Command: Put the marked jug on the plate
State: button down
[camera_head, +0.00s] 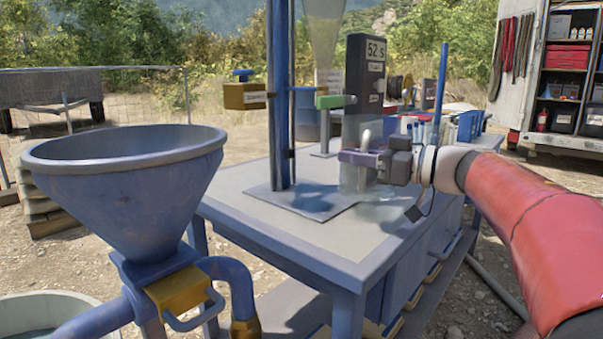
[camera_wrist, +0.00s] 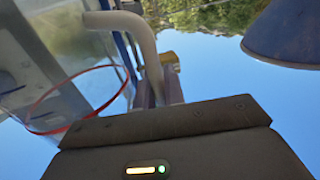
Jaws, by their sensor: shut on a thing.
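The clear jug (camera_head: 352,180) is see-through and looks upright over the table, in front of the dark timer post. A red line runs around it in the wrist view, where its wall (camera_wrist: 75,80) fills the left side. My gripper (camera_head: 352,157) is shut on the jug's pale curved handle (camera_wrist: 140,30); the fingers (camera_wrist: 160,92) show beside it. A flat grey plate (camera_head: 300,204) lies at the foot of the blue column, left of the jug. I cannot tell whether the jug's base touches anything.
The timer post (camera_head: 366,85) reads 52 s. A large blue funnel (camera_head: 125,185) stands front left. The table's front left (camera_head: 290,250) is clear.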

jog(key=w+a+f+b, duration=0.1)
jog(key=w+a, duration=0.1)
jog(key=a, duration=0.3)
jog(key=w+a+f, duration=0.2)
jog(key=w+a, duration=0.1)
jog(key=a, duration=0.2)
jog(key=shift+f+b, duration=0.25)
jog(key=shift+b, duration=0.15)
jog(key=shift+a+f, duration=0.1)
jog(key=c, duration=1.5)
grip_release()
jog(key=shift+f, duration=0.1)
jog(key=v, duration=1.2)
jog(key=shift+w+p, duration=0.1)
jog(key=shift+p, duration=0.2)
